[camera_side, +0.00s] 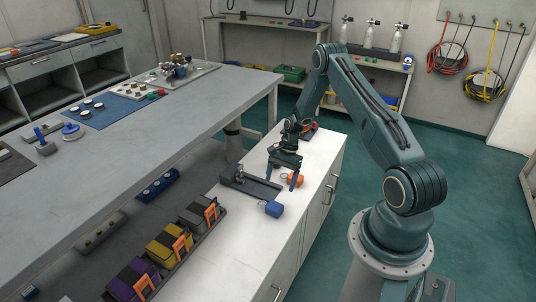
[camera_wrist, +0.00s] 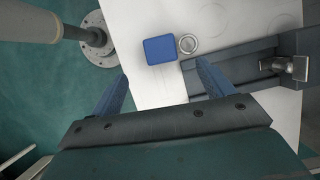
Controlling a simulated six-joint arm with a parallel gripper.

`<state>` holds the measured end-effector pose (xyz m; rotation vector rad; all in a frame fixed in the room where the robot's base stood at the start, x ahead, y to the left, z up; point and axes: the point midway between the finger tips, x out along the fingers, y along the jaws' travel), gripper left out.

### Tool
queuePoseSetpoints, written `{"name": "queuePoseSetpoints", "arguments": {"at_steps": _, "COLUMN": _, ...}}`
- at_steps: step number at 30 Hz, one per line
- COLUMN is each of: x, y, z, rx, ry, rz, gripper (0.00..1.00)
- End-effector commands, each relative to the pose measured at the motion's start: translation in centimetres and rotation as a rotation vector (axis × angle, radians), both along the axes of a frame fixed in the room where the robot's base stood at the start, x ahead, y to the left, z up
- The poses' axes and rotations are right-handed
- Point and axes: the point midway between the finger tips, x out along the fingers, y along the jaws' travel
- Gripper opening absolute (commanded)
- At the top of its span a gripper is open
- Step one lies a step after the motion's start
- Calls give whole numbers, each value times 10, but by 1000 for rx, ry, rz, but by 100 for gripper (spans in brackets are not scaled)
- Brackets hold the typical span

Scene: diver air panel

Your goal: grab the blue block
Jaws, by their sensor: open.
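The blue block (camera_side: 274,209) sits on the white cabinet top, at the right end of a dark grey fixture (camera_side: 250,184). In the wrist view the blue block (camera_wrist: 160,50) lies ahead of the fingers, with a metal ring (camera_wrist: 188,44) beside its right edge. My gripper (camera_side: 283,180) is above the white top, behind the block in the side view. In the wrist view my gripper (camera_wrist: 163,82) shows two blue fingers spread wide with nothing between them. The block is apart from both fingers.
In the wrist view the dark fixture (camera_wrist: 235,74) with a metal clamp lies right of the block. A grey workbench (camera_side: 190,125) stands to the left. The white top (camera_side: 235,250) is clear in front of the block.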

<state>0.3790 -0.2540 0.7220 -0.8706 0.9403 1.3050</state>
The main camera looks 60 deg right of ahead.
Motion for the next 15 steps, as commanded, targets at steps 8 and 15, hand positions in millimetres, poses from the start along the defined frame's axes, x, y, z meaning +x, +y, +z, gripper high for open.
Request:
{"name": "queuePoseSetpoints", "arguments": {"at_steps": 8, "x": 1, "y": 14, "z": -35, "rx": 0, "ry": 2, "rz": 1, "gripper": 80}}
{"name": "queuePoseSetpoints", "arguments": {"at_steps": 15, "x": 1, "y": 17, "z": -42, "rx": -2, "ry": -1, "rz": 0, "gripper": 80}}
